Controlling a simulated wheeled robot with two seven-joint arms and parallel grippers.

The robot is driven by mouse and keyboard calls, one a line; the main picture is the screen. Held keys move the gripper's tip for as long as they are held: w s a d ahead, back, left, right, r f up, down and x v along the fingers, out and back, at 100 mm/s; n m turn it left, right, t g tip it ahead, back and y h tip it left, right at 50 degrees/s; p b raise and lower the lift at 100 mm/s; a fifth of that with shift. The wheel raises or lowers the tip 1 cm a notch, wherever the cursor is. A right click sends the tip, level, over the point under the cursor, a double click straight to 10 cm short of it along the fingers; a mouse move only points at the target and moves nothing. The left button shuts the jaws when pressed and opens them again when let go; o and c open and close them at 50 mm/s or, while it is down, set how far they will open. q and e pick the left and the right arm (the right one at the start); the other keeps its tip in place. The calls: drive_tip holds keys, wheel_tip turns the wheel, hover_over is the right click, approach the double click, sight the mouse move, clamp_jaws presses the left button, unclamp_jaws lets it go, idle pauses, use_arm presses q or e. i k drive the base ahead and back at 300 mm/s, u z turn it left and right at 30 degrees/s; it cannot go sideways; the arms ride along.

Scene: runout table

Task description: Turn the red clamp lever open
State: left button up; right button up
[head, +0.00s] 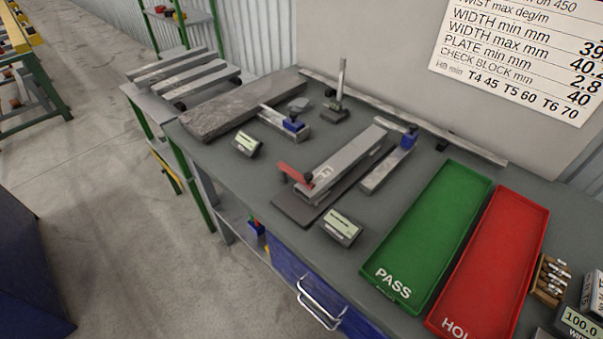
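The red clamp lever (290,173) is at the near left end of a grey metal bar (345,158), beside a small dark knob. The bar lies on a dark base plate (292,210) near the middle of the table. The lever points toward the left in the picture; whether it is clamped or loose I cannot tell. Neither of my grippers is in the head view.
A green PASS tray (436,225) and a red tray (497,262) lie to the right. Small display boxes (342,228) (247,143) stand near the lever. A blue-ended gauge (389,165), a stone slab (240,105) and an upright post (340,85) are around it.

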sight(305, 180)
drive_tip(key=z, duration=1.2)
drive_tip(key=k, duration=1.1)
drive_tip(key=z, duration=0.35)
